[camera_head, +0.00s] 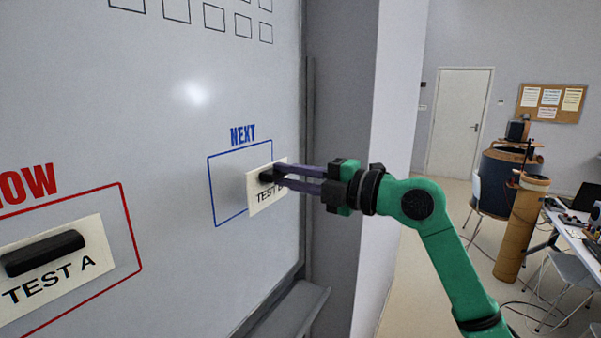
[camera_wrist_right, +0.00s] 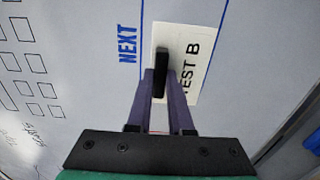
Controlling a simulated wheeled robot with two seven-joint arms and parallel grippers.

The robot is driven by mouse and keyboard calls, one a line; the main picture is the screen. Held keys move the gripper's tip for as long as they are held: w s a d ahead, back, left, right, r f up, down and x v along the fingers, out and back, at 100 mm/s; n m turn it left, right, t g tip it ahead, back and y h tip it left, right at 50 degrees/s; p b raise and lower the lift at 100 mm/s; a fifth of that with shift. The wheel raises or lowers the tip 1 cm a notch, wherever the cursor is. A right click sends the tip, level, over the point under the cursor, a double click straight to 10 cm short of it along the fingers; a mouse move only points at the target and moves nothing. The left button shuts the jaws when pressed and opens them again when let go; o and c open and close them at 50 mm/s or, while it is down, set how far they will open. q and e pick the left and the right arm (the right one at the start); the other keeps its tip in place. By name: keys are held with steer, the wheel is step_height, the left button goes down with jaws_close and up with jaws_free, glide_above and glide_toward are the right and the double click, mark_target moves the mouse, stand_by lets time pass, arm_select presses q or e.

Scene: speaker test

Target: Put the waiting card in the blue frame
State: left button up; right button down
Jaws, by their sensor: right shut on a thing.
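The white card marked TEST B (camera_head: 256,203) has a black bar handle and is at the board, overlapping the right part of the blue frame (camera_head: 211,190). It hides much of that frame's right side and reaches past it to the right in the head view. My right gripper (camera_head: 281,178) is shut on the card's black handle, coming in from the right. In the right wrist view, the handle (camera_wrist_right: 161,66) sits between the finger ends and the card (camera_wrist_right: 190,42) lies behind it. I cannot tell whether the card touches the board. My left gripper is out of view.
A TEST A card (camera_head: 92,232) with a black handle is inside the red frame (camera_head: 133,225) at lower left. A ledge (camera_head: 300,305) runs along the board's lower edge. A grey wall edge stands right of the board.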

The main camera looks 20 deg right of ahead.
mark_target(268, 171)
steer(key=w+p, duration=0.1)
steer(key=w, duration=0.1)
steer(key=w+a+p, duration=0.1)
steer(key=w, duration=0.1)
steer(key=shift+a+f, duration=0.1)
steer(key=shift+f, duration=0.05)
steer(key=shift+w+a, duration=0.15)
steer(key=shift+a, duration=0.2)
steer(key=shift+w+a+p, duration=0.15)
steer(key=shift+a+p, duration=0.15)
steer(key=shift+a, duration=0.1)
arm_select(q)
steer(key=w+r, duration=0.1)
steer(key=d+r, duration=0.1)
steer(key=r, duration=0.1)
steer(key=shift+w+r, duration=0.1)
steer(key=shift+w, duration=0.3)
arm_select(e)
steer(key=shift+w+d+f, duration=0.15)
steer(key=shift+w, duration=0.05)
arm_select(q)
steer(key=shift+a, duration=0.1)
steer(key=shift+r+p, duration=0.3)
steer(key=shift+p, duration=0.05)
arm_select(e)
steer(key=shift+w+a, duration=0.4)
steer(key=shift+c, duration=1.7)
jaws_free()
